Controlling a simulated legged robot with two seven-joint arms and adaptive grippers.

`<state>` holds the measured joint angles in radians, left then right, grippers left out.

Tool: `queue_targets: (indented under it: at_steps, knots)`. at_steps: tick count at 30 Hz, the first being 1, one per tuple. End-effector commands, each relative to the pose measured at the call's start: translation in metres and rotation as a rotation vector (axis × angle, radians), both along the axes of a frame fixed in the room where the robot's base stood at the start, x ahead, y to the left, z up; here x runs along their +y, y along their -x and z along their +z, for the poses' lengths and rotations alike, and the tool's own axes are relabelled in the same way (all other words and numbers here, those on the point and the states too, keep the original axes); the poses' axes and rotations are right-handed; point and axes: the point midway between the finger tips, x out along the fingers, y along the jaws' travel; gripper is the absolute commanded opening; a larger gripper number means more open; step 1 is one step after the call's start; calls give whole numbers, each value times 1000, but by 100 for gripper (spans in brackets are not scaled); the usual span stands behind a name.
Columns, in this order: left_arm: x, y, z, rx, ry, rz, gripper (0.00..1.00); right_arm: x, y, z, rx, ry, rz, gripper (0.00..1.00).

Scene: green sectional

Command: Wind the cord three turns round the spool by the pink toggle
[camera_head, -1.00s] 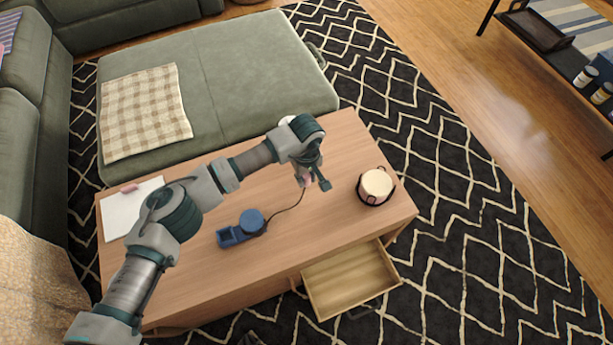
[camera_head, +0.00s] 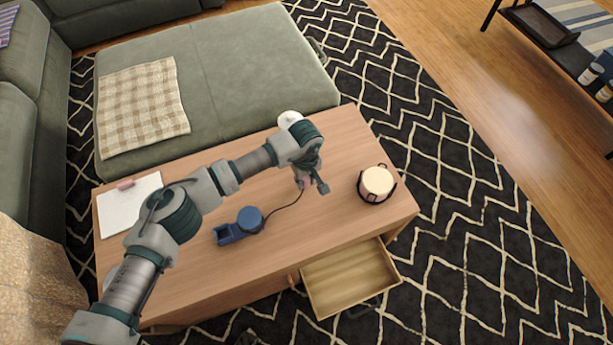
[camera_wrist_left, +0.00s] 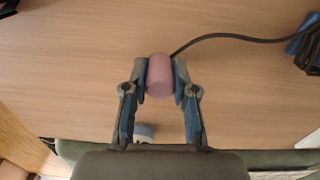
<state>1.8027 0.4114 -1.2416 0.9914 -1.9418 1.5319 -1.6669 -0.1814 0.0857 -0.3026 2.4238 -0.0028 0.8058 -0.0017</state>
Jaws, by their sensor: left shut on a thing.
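The blue spool (camera_head: 250,219) stands on its blue base (camera_head: 228,234) on the wooden table (camera_head: 190,265). A dark cord (camera_head: 285,207) runs from the spool to the pink toggle (camera_head: 307,183). My left gripper (camera_head: 308,184) is shut on the toggle, to the right of the spool and a little farther back. In the left wrist view the toggle (camera_wrist_left: 160,75) sits between both fingers, and the cord (camera_wrist_left: 225,36) curves off to the right towards the blue spool unit (camera_wrist_left: 306,45) at the edge.
A cream candle in a dark holder (camera_head: 376,184) stands right of my left gripper. A white round thing (camera_head: 290,119) is behind the forearm. A clipboard with paper (camera_head: 125,210) lies at the table's left. An open drawer (camera_head: 350,280) juts from the front.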

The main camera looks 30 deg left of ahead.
Motion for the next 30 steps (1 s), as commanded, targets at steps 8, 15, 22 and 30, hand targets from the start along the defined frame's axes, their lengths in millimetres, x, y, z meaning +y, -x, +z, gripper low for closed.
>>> queue_targets:
  at_steps: [8, 15, 22, 30]
  knots:
    - [0, 0, -11, 1, 1, 0, 3, 0, 0, 0, 0, 0, 0, 40]
    - [0, 0, -14, 0, 0, 0, 56, 0, 0, 0, 0, 0, 0, 40]
    - [0, 0, -14, 0, 0, 0, 56, 0, 0, 0, 0, 0, 0, 40]
    - [0, -1, 15, -3, 1, 0, 56, 0, 0, 0, -1, 0, 0, 40]
